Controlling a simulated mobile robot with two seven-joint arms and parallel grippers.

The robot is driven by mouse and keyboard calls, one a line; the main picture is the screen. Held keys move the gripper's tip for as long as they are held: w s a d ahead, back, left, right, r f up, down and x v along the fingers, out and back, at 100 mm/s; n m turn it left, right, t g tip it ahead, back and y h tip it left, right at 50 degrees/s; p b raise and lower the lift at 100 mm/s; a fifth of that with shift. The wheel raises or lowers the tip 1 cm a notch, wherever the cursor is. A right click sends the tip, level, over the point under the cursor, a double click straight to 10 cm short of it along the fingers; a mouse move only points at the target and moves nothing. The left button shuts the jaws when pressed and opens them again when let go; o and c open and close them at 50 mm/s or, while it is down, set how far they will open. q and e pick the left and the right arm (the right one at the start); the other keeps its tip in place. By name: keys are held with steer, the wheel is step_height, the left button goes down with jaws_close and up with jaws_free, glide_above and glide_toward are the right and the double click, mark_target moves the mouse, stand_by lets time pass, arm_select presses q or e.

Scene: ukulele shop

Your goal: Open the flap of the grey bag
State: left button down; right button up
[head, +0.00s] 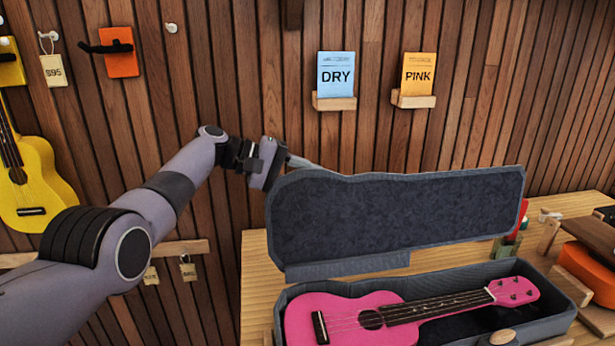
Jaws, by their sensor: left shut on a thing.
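The grey bag (553,301) lies on the wooden bench, with a pink ukulele (345,319) inside it. Its flap (395,215) stands raised along the back side, showing its dark padded lining, so the bag is open in front. My left gripper (297,163) is at the upper left edge of the flap and shut on it; the fingertips are partly hidden behind the edge. My right gripper is not in view.
A yellow ukulele (40,185) hangs on the slatted wall at left. A blue DRY packet (336,74) and an orange PINK packet (419,74) sit on small wall ledges. Wooden blocks and an orange item (588,272) crowd the bench at right.

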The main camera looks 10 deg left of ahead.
arm_select(q)
steer(key=shift+w+a+f, duration=0.15)
steer(key=shift+w+f, duration=0.05)
steer(key=shift+w, duration=0.3)
stand_by(0.4)
steer(key=c, duration=0.8)
jaws_free()
steer(key=shift+a, duration=0.15)
steer(key=b+v, duration=0.1)
steer(key=v, duration=0.6)
